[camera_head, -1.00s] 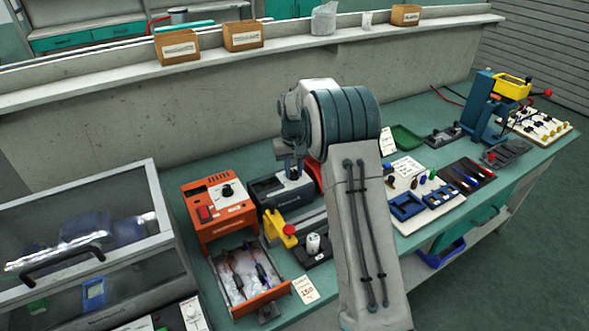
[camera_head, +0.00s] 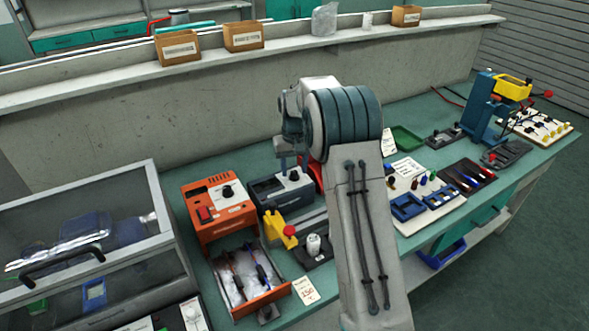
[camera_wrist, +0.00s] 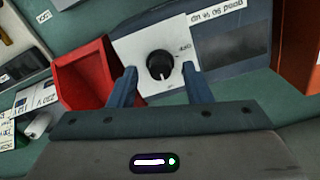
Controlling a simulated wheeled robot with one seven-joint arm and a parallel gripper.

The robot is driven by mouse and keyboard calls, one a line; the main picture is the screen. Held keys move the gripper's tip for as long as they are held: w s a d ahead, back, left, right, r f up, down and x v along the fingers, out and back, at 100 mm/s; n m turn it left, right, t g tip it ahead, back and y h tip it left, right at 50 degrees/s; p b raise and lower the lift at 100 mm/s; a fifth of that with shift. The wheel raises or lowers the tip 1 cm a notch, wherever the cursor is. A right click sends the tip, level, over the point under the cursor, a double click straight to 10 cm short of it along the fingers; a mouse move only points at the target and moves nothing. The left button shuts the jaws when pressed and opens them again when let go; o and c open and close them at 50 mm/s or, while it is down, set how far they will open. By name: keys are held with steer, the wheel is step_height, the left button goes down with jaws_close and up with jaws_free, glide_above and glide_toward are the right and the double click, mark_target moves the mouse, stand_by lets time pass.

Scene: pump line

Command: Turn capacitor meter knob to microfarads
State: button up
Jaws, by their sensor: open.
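The capacitor meter is a dark blue-grey box (camera_head: 268,192) with a pale panel, on the green bench behind the yellow clamp. In the wrist view, its white panel (camera_wrist: 140,49) carries a round black knob (camera_wrist: 160,65) with a white pointer mark directed toward my gripper. A label beside the knob is too small to read surely. My gripper (camera_wrist: 159,78) is open, its two blue fingers on either side of the knob and apart from it. In the head view, my gripper (camera_head: 292,160) is above the meter, partly hidden by my arm.
An orange unit (camera_head: 218,208) with a knob and open drawer (camera_head: 262,300) stands left of the meter. A red bin (camera_wrist: 85,75) is close beside the meter. A yellow clamp (camera_head: 280,228) stands in front. Blue trays (camera_head: 408,207) lie to the right.

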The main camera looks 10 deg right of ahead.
mark_target(294, 172)
step_height(294, 172, up, 13)
stand_by(0.3)
steer(key=s+r+t, duration=0.1)
steer(key=s+r, duration=0.1)
steer(key=s, duration=0.7)
steer(key=s+r+t, duration=0.1)
steer(key=s+r, duration=0.2)
steer(key=s, duration=0.6)
steer(key=s+f, duration=0.3)
steer(key=s, duration=0.6)
steer(key=s+f+t, duration=0.1)
steer(key=s+f, duration=0.3)
steer(key=s, duration=0.5)
steer(key=shift+s, duration=0.4)
